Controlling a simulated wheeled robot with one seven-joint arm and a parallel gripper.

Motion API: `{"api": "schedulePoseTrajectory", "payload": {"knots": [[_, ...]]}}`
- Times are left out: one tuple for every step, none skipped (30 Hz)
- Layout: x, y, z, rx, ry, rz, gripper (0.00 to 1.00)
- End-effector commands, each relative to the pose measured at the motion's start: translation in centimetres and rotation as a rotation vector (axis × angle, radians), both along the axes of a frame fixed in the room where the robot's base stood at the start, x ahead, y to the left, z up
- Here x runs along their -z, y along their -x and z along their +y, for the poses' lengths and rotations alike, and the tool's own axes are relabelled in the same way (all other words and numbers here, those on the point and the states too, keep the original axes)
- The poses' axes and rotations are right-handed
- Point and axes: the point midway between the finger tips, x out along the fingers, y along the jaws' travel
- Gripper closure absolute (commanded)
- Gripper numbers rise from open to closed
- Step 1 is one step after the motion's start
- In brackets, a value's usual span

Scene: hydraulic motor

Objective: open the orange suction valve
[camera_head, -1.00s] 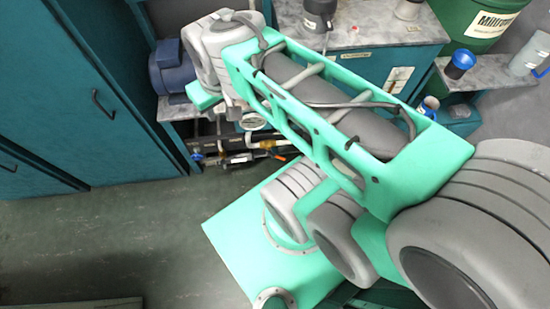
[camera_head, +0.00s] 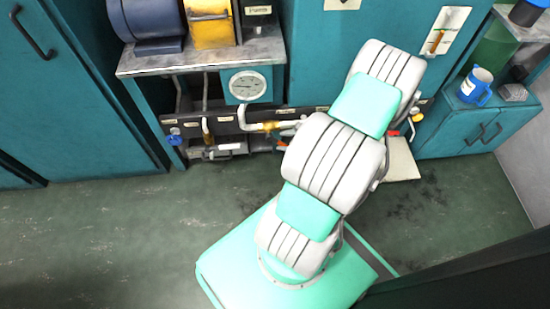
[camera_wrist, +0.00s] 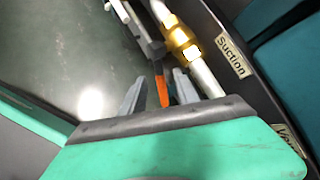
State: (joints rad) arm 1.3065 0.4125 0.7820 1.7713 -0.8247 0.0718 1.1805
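The orange valve handle (camera_wrist: 162,91) shows in the wrist view as a narrow orange strip. Near it a brass valve body (camera_wrist: 180,38) sits on a white pipe, beside a label reading "Suction" (camera_wrist: 230,57). My gripper (camera_wrist: 158,90) is open, its two grey fingers apart. The orange strip appears between the fingers, closer to the right one; I cannot tell how far away it is or whether it touches. In the head view my arm covers the gripper and this valve.
A dark panel with pipes (camera_head: 225,125) and a pressure gauge (camera_head: 248,86) runs low along the bench. A blue motor (camera_head: 147,20) and a yellow unit (camera_head: 208,25) stand above. The green floor (camera_head: 90,235) is open at left.

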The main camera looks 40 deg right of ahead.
Motion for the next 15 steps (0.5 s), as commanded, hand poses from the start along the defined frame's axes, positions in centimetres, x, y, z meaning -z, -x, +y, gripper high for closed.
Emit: {"api": "schedulePoseTrajectory", "payload": {"knots": [[1.7,0.4,-0.5,0.051,-0.027,-0.012,0.63],[1.9,0.5,-0.7,0.070,-0.039,-0.017,0.63],[2.2,0.4,-0.7,0.083,-0.048,-0.021,0.63],[2.4,0.3,-0.7,0.088,-0.052,-0.022,0.63],[2.6,0.0,-0.7,0.090,-0.052,-0.022,0.63],[2.9,-0.4,-0.6,0.088,-0.051,-0.023,0.63],[3.3,-0.8,-0.5,0.085,-0.051,-0.022,0.63],[3.7,-1.2,-0.4,0.085,-0.051,-0.022,0.63],[4.4,-1.8,-0.3,0.083,-0.051,-0.021,0.63],[4.8,-2.3,-0.2,0.084,-0.050,-0.020,0.63],[5.2,-2.7,-0.2,0.082,-0.050,-0.020,0.63],[5.6,-3.3,-0.1,0.083,-0.048,-0.020,0.63],[6.0,-3.7,-0.1,0.083,-0.049,-0.020,0.63],[6.2,-4.0,0.0,0.083,-0.049,-0.020,0.63],[6.5,-4.4,0.1,0.083,-0.049,-0.020,0.63]]}}
